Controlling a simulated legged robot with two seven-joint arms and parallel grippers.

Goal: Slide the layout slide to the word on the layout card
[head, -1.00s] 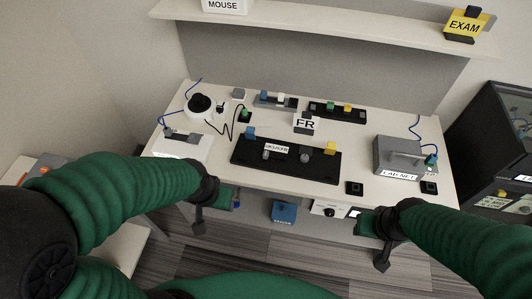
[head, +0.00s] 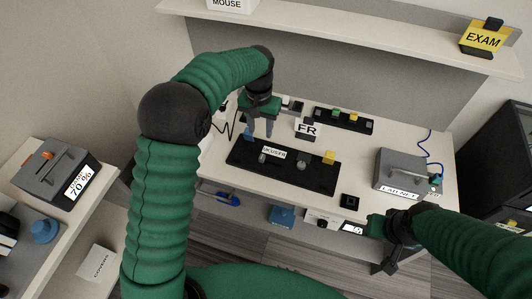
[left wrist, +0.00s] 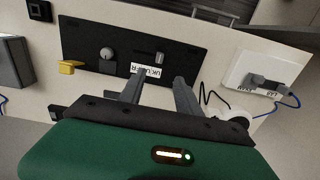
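The layout card (head: 307,128) reads "FR" and stands behind the black board (head: 236,158). The layout slide (head: 262,158) is a small grey handle on that board. It sits near the left end of a white word label (head: 274,152), too small to read surely. It also shows in the left wrist view (left wrist: 159,58), beside the label (left wrist: 147,70). My left gripper (head: 260,134) is open, fingers down, over the board's back left edge. In the wrist view its fingers (left wrist: 157,82) are apart and empty, short of the slide. My right gripper (head: 380,242) is at the table's front edge; its fingers are unclear.
A grey LAB NET box (head: 400,170) stands at the right. Another strip with coloured blocks (head: 343,121) lies behind. A shelf (head: 340,24) runs above.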

